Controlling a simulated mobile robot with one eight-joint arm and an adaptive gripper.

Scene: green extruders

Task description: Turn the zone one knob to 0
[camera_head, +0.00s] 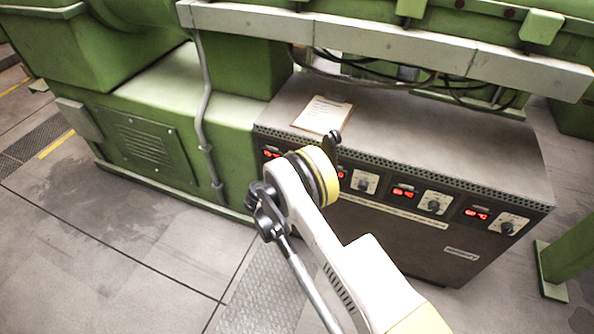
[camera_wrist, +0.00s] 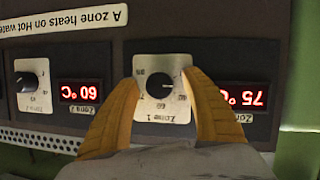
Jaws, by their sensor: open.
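The zone 1 knob (camera_wrist: 159,88) is a small black dial on a white plate in the wrist view, which shows the panel upside down. Its pointer seems to face the right side of the picture. The zone 1 display (camera_wrist: 240,96) beside it reads 75 °C in red. My gripper (camera_wrist: 160,82) is open, with one yellow finger on each side of the knob. I cannot tell whether a finger touches the plate or knob. In the head view my arm hides the zone 1 knob and my fingers.
The control cabinet (camera_head: 440,140) has a flat top holding a clipboard (camera_head: 322,115). A green extruder (camera_head: 190,110) stands to the left. The floor in front is clear.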

